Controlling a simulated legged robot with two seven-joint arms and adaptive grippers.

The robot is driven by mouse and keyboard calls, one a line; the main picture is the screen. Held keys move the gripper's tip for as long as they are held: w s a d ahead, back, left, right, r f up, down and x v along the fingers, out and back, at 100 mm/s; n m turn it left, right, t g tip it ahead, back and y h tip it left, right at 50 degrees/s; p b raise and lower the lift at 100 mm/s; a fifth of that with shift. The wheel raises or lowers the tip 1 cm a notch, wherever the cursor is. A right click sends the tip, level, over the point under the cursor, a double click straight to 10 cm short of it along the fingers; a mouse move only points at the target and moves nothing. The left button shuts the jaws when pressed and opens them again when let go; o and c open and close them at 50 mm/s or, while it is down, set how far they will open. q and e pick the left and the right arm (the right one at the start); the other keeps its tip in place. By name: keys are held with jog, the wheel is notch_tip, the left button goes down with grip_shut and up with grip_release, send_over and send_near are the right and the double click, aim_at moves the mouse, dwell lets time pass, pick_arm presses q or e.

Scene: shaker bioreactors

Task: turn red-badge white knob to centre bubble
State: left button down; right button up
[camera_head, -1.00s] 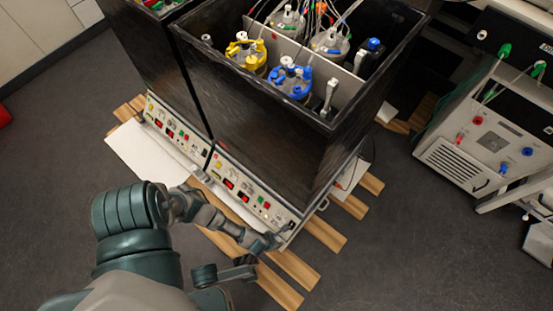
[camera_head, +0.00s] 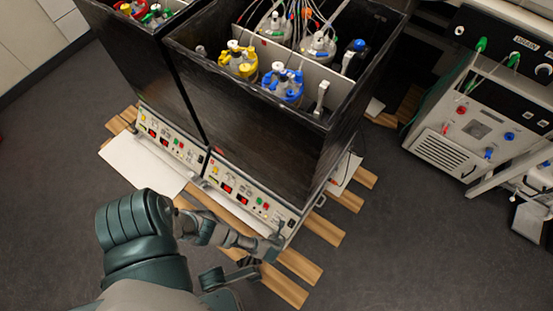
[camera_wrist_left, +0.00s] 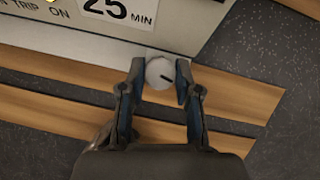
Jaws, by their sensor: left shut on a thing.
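In the head view, my left gripper (camera_head: 273,247) is at the lower right end of the front control panel (camera_head: 254,196) of the right black shaker box. The knob is hidden there. I cannot make out a red badge or a bubble level. My right gripper is not in view.
Two black open-topped boxes (camera_head: 265,130) hold vessels with yellow, blue, red and green caps. Wooden slats (camera_head: 320,228) lie beneath on the dark floor. A white sheet (camera_head: 145,165) lies at left. A grey instrument unit (camera_head: 470,135) stands at right.

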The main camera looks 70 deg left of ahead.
pick_arm(q)
jog(key=shift+s+d+n, duration=0.1)
jog(key=shift+n, duration=0.5)
jog(key=shift+f, duration=0.1)
jog(key=c, duration=0.8)
grip_release()
jog(key=shift+d+r, duration=0.2)
jog(key=shift+r, duration=0.4)
jog(key=v, duration=1)
jog(key=shift+d+r, duration=0.25)
